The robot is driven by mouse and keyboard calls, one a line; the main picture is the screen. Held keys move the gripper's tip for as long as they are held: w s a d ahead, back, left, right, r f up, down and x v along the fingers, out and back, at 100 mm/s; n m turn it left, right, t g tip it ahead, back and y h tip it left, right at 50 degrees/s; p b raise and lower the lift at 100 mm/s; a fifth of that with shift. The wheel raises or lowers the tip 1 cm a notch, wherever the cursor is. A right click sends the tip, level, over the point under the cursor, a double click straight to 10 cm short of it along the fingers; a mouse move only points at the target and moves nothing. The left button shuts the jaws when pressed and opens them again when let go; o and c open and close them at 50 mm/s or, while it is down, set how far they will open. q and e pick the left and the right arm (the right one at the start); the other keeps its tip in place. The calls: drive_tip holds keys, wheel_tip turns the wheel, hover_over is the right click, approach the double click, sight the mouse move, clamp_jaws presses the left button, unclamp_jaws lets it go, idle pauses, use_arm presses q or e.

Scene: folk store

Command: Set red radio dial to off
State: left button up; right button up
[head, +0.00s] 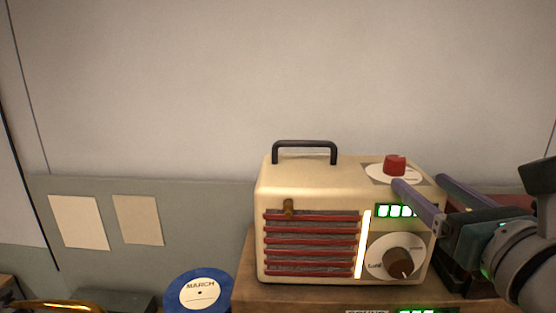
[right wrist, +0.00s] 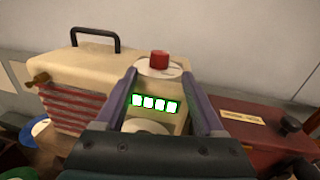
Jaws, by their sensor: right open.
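A cream radio (head: 310,205) with a black handle and red grille slats stands on a wooden surface. On its top right is a red dial (head: 395,165) on a white round plate (head: 368,174). The red dial also shows in the right wrist view (right wrist: 159,60), beyond and between the fingertips. A brown knob (head: 398,262) on a white disc is on the radio's front, below a lit green display (head: 394,211). My right gripper (head: 416,186) is open and empty, its fingers just in front of and right of the red dial, apart from it. My left gripper is not in view.
A dark red box (right wrist: 262,132) with a black knob stands right of the radio, partly hidden behind my right arm in the head view. A blue disc (head: 172,295) labelled "MARCH" is at the left. The wall is behind; the space above the radio is clear.

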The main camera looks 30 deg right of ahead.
sight(400, 167)
drive_tip(key=p+x, duration=0.1)
drive_tip(key=x, duration=0.6)
drive_tip(key=shift+w, duration=0.15)
drive_tip(key=shift+c, duration=0.4)
clamp_jaws()
